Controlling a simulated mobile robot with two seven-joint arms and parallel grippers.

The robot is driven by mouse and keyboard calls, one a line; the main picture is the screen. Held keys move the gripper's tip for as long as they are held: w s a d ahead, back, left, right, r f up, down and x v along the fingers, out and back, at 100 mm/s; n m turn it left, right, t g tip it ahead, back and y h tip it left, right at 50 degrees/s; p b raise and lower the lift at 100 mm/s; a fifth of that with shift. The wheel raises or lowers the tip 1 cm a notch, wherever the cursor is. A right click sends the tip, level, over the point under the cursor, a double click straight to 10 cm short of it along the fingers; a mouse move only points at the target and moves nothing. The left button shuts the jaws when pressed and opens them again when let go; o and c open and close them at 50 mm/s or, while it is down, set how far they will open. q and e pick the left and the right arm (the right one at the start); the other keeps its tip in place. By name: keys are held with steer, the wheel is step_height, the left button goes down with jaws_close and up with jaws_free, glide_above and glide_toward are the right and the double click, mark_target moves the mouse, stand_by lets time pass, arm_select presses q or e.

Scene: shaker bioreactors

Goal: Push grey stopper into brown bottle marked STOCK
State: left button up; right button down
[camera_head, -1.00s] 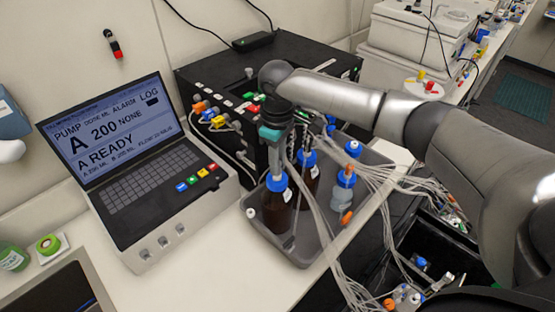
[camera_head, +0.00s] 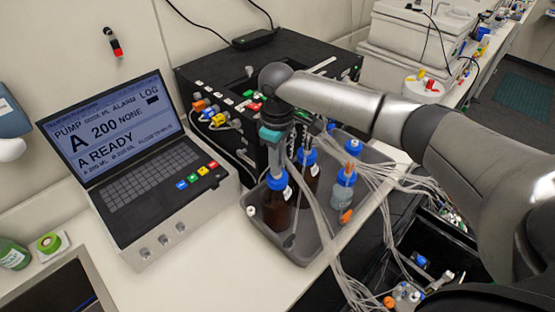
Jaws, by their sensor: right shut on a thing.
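A brown bottle with a blue collar (camera_head: 277,212) stands upright at the front left of a grey tray. A second brown bottle with a blue collar (camera_head: 308,172) stands behind it to the right. A white label shows on each, but I cannot read STOCK on either. My right gripper (camera_head: 275,166) points down directly over the front brown bottle, its tips at the blue collar. It is shut on the grey stopper, which is mostly hidden by the fingers. I cannot tell how deep the stopper sits in the neck. My left gripper is not in view.
The grey tray (camera_head: 299,257) also holds a clear bottle with a blue cap (camera_head: 343,190). Clear tubes (camera_head: 318,228) hang past the bottles. A laptop-like pump console (camera_head: 150,185) stands left of the tray, and a black box (camera_head: 300,62) stands behind. Bare bench lies in front.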

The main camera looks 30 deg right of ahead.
steer(key=shift+f, duration=0.1)
steer(key=c, duration=0.6)
jaws_free()
steer(key=shift+c, duration=0.2)
step_height(320, 180, up, 15)
steer(key=b, duration=0.1)
steer(key=shift+b, duration=0.3)
